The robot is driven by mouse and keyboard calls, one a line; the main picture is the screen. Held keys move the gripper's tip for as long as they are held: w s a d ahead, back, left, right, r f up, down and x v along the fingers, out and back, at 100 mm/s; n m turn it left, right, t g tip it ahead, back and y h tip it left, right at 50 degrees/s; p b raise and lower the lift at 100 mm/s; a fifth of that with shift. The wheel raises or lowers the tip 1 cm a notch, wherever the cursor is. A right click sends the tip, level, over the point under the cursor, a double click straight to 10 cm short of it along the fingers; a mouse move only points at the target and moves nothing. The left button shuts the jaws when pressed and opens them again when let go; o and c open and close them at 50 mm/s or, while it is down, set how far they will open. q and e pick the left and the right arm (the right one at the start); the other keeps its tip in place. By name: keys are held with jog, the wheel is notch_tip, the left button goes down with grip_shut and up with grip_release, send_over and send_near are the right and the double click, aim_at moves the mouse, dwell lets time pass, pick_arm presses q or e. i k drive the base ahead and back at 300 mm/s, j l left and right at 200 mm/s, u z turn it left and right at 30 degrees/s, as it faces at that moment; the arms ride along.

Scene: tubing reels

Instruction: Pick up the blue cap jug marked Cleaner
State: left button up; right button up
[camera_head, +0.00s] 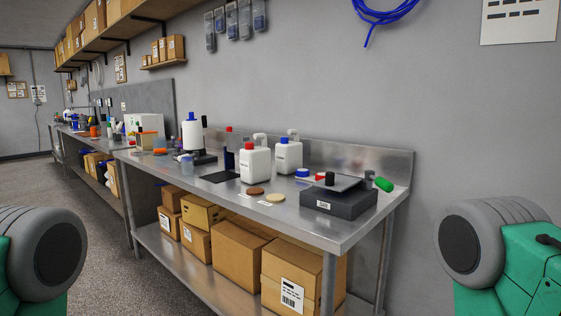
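A white jug with a blue cap and a side handle (289,156) stands upright on the steel workbench (345,222), close to its back wall. Its dark label print is too small to read. A similar white jug with a red cap (255,166) stands in front of it and to its left, close by. A white bottle with a blue top (191,136) stands farther left along the bench. Green and grey parts of my arms show at the lower left and lower right edges. Neither gripper is in view.
A dark scale-like device (339,197) sits at the bench's near right, beside a green-capped item (383,184). Brown and cream discs lie before the jugs. Cardboard boxes (238,251) fill the lower shelf. Open floor (110,270) lies left of the bench.

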aim_at(289, 155)
jog(key=u, duration=0.4)
jog(key=i+j+u, duration=0.1)
jog(key=u, duration=0.25)
jog(key=i+u, duration=0.1)
jog(key=u, duration=0.3)
jog(key=j+u, duration=0.1)
jog(key=u, duration=0.3)
jog(key=i+j, duration=0.1)
jog(key=i, duration=3.85)
jog(key=i+z, duration=0.1)
jog(key=z, duration=0.35)
jog(key=i+z, duration=0.15)
jog(key=z, duration=0.3)
jog(key=i+z, duration=0.1)
jog(key=z, duration=0.35)
jog(key=i+j+z, duration=0.1)
jog(key=z, duration=0.3)
